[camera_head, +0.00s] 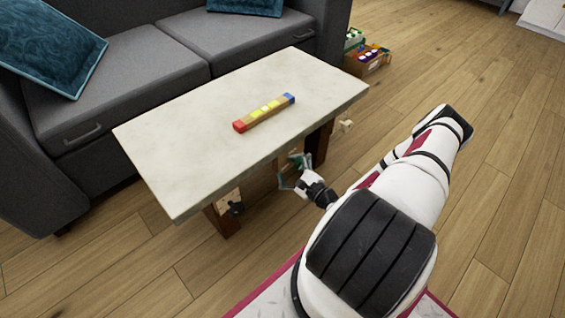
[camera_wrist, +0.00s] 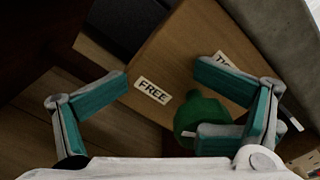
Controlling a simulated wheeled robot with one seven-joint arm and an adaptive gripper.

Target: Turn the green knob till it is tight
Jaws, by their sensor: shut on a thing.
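The green knob (camera_wrist: 201,112) is a dark, rounded knob on a brown wooden panel (camera_wrist: 165,62). The panel carries a white "FREE" label (camera_wrist: 152,90) and a second label starting with "T" (camera_wrist: 228,62), partly hidden by a finger.
The pale-topped table (camera_head: 180,150) overhangs the panel area. A red, yellow and blue bar (camera_head: 264,112) lies on top. Other small fittings (camera_head: 234,205) show under its edge. A grey sofa (camera_head: 150,75) stands behind; a box of items (camera_head: 370,60) is beyond.

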